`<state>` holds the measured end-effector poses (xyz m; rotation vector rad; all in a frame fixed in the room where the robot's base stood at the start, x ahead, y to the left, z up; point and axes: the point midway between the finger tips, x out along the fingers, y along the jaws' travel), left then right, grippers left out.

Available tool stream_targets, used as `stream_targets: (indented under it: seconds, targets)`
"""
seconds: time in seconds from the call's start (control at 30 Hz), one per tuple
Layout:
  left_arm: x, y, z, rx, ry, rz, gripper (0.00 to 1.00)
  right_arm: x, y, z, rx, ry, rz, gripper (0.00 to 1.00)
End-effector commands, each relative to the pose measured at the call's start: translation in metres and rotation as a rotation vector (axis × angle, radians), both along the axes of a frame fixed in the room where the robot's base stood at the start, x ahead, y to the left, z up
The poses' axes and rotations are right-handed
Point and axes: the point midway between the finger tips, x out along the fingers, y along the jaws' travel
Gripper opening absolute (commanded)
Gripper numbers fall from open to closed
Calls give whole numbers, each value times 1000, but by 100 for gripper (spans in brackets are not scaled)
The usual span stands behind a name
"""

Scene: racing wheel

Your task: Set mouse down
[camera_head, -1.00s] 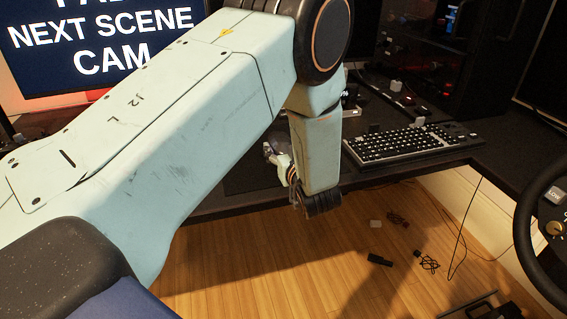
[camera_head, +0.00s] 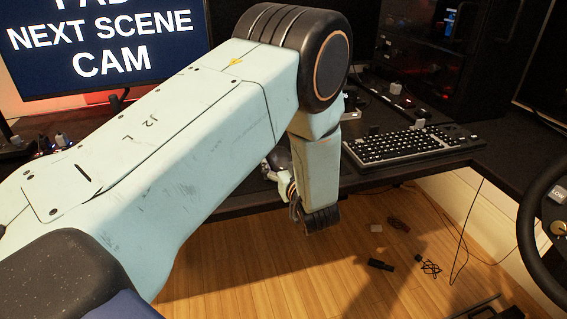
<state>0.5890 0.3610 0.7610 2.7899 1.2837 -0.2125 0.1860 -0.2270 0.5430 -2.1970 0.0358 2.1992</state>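My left arm crosses the view from the left and bends down at the elbow in front of the desk. My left gripper (camera_head: 272,168) shows only as a small part behind the forearm, over the near edge of the desk, left of the keyboard. Its fingers are mostly hidden, so I cannot see whether they are open or shut. I cannot make out the mouse; a small dark shape by the gripper is too hidden to name. My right gripper is not in view.
A black keyboard (camera_head: 410,146) lies on the dark desk (camera_head: 450,160), right of my forearm. A racing wheel (camera_head: 528,225) stands at the right edge. A monitor (camera_head: 105,45) is at the back left. Cables (camera_head: 430,267) lie on the wooden floor (camera_head: 250,265).

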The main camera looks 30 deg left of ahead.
Motion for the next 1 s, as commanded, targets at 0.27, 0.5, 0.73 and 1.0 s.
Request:
stream_targets:
  seconds: [0.27,0.5,0.73,1.0]
  targets:
    - [0,0,0,0,0,0,81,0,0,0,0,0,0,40]
    - [-6,-10,8,2,2,-4,81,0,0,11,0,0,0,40]
    - [-31,-38,16,3,3,-5,81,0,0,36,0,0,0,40]
    - [-57,-68,22,3,3,-5,81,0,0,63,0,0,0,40]
